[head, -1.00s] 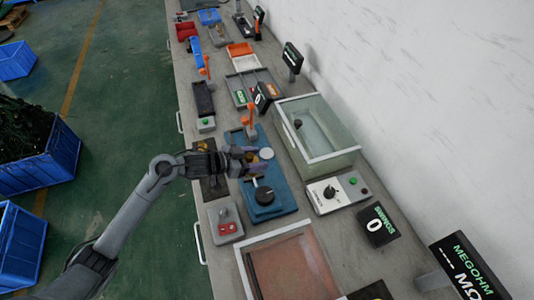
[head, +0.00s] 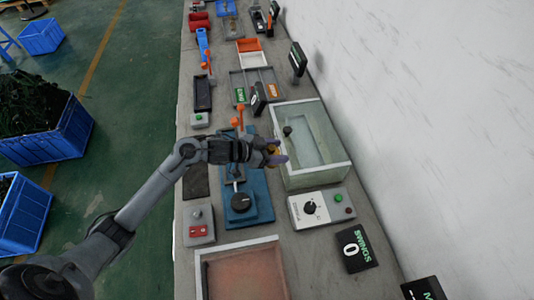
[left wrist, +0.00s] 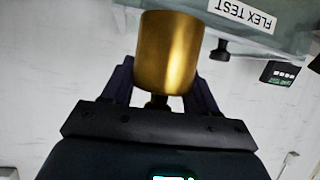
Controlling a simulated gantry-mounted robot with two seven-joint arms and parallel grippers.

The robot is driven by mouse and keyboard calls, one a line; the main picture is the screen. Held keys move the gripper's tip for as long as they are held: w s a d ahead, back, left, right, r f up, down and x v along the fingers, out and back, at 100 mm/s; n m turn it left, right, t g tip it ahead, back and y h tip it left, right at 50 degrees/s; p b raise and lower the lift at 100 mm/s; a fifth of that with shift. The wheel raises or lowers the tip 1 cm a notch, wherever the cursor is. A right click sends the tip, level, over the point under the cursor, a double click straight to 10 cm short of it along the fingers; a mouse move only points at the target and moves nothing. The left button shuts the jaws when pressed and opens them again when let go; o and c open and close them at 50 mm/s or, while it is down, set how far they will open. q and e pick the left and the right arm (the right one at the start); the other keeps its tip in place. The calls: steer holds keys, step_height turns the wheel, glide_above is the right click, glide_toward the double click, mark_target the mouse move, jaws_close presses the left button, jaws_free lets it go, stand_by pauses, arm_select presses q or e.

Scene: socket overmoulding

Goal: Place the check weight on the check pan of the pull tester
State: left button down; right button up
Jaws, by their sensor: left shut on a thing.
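My left gripper (head: 277,152) is shut on the check weight, a brass-coloured cylinder (left wrist: 168,52) that fills the space between its fingers in the left wrist view. In the head view the weight is mostly hidden by the gripper. The gripper is beside the glass tank's left wall, past the right edge of a blue bench device (head: 262,195) with a black knob (head: 240,202). This device appears to be the pull tester. The pan is not visible now; my wrist covers that part of the device. My right gripper is not in view.
A glass tank (head: 322,178) stands close right of the gripper; its FLEX TEST label (left wrist: 242,15) shows in the left wrist view. A control box (head: 320,207) and a framed tray (head: 238,243) lie nearer.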

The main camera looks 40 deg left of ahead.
arm_select(q)
steer(key=shift+w+a, duration=0.25)
steer(key=shift+a, duration=0.05)
arm_select(e)
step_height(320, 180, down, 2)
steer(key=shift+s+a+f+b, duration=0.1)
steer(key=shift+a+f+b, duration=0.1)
steer(key=shift+b, duration=0.9)
arm_select(q)
steer(key=shift+w+a+f+b, duration=0.15)
steer(key=shift+w+a+f, duration=0.4)
steer(key=shift+a+f, duration=1.2)
steer(key=shift+w+a+f+b, duration=0.1)
steer(key=shift+w+a+f, duration=0.5)
steer(key=shift+a+f, duration=1.15)
steer(key=shift+w+a+f+b, duration=0.15)
steer(key=shift+w+a+f, duration=0.4)
steer(key=shift+a+f, duration=1.15)
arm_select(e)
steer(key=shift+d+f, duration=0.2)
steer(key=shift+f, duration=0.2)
arm_select(q)
steer(key=shift+d, duration=0.1)
steer(key=shift+f, duration=0.15)
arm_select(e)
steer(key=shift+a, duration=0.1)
